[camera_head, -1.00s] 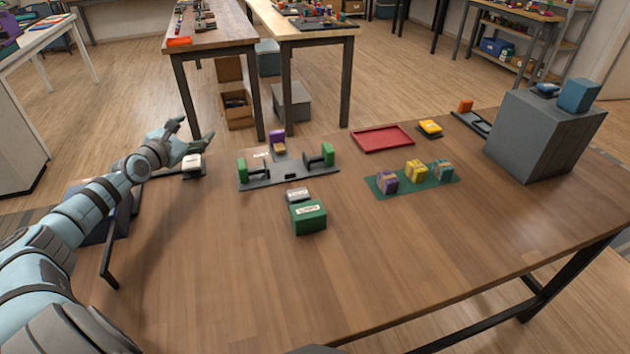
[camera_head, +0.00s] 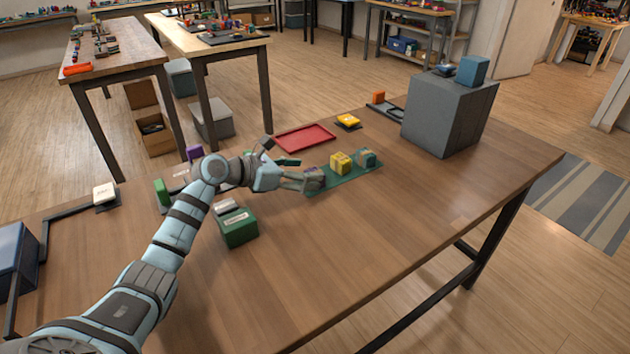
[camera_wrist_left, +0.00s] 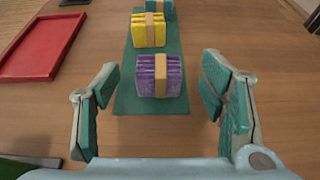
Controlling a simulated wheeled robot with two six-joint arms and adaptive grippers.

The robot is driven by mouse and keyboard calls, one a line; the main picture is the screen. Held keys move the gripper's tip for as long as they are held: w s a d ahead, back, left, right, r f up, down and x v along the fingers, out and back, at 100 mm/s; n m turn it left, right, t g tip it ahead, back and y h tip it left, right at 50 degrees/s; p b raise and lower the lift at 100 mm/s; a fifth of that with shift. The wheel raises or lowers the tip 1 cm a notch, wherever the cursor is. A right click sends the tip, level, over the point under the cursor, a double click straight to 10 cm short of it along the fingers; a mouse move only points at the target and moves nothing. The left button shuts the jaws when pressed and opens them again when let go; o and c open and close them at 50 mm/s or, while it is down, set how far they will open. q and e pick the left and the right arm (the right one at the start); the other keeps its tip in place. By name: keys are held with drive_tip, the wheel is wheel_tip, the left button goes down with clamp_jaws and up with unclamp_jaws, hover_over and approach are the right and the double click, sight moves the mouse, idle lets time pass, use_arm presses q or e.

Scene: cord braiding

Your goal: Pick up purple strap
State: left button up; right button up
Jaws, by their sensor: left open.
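The purple strap (camera_wrist_left: 160,76) is a folded bundle with a tan band around it. It lies at the near end of a green mat (camera_wrist_left: 122,97). In the head view the purple strap (camera_head: 315,178) is partly covered by my gripper. My left gripper (camera_wrist_left: 160,88) is open, with one finger to each side of the strap's line and the strap a little ahead between them; no contact shows. In the head view the left gripper (camera_head: 295,171) reaches in from the left at the mat's left end. My right gripper is in neither view.
A yellow strap (camera_wrist_left: 148,30) and a teal strap (camera_head: 365,157) lie farther along the mat. A red tray (camera_head: 305,138) is behind the mat. A green box (camera_head: 238,229) stands left of it, and a large grey block (camera_head: 449,114) stands at the right. The table front is clear.

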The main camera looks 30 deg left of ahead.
use_arm(q)
drive_tip(key=x, duration=0.3)
drive_tip(key=shift+w+f, duration=0.1)
drive_tip(key=shift+f, duration=0.1)
drive_tip(key=shift+a+r, duration=0.1)
drive_tip(key=c, duration=1.2)
drive_tip(key=shift+c, duration=0.2)
